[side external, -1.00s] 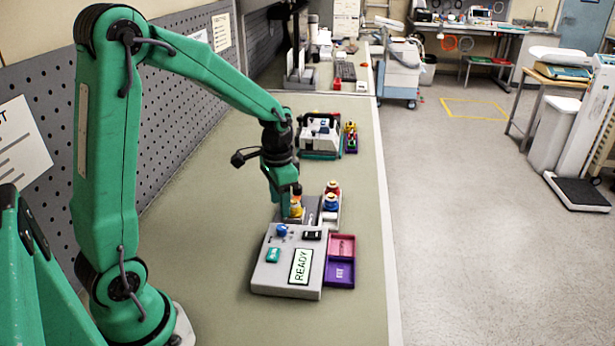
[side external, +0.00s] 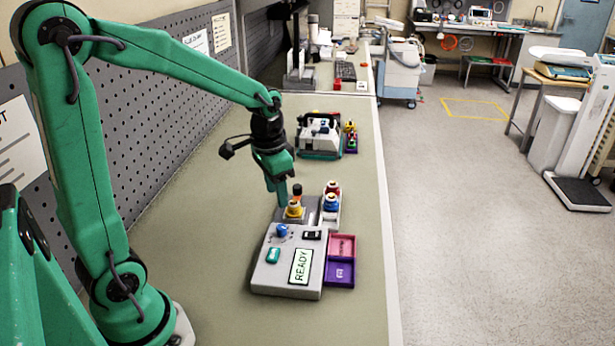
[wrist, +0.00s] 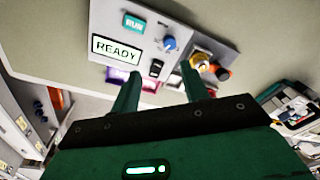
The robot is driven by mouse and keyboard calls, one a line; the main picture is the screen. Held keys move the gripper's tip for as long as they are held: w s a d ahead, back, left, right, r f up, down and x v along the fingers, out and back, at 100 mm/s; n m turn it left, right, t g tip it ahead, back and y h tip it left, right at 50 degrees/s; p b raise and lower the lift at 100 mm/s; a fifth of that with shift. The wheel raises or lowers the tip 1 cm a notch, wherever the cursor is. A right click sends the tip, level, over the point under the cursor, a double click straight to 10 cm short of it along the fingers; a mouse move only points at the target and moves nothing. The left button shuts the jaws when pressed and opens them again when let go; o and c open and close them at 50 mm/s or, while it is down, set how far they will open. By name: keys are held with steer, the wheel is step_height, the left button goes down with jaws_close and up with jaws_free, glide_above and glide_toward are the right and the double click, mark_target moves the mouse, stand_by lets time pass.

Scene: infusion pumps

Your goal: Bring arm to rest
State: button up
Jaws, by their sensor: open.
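My gripper (side external: 282,195) hangs above the bench just left of and behind the pump station, pointing down. Its fingers are apart and empty in the wrist view (wrist: 160,88). The grey control box (side external: 262,278) shows a READY display (side external: 300,266), a teal button (side external: 273,255), a blue knob (side external: 282,231) and a black switch (side external: 312,235). Behind it a yellow-and-white part (side external: 294,210) sits on a grey plate beside a black-and-orange part (side external: 297,191). In the wrist view the yellow part (wrist: 201,62) lies by the right finger, partly hidden; I cannot tell whether they touch.
A pink tray (side external: 342,247) and a purple tray (side external: 340,274) adjoin the box. Red-capped and blue-capped parts (side external: 331,203) stand in a white holder. A second device (side external: 319,137) stands farther back. A pegboard wall (side external: 160,140) borders the left; the bench (side external: 210,260) left of the box is clear.

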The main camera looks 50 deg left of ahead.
steer(key=s+d+r+n+t, duration=0.1)
steer(key=s+d+r+t, duration=0.1)
steer(key=s, duration=0.4)
steer(key=s+d+r+t, duration=0.2)
steer(key=s+d+r, duration=0.2)
steer(key=s+r, duration=0.2)
steer(key=shift+s+d+r+n+t, duration=0.15)
steer(key=shift+d+r+n+t, duration=0.15)
steer(key=shift+n, duration=0.1)
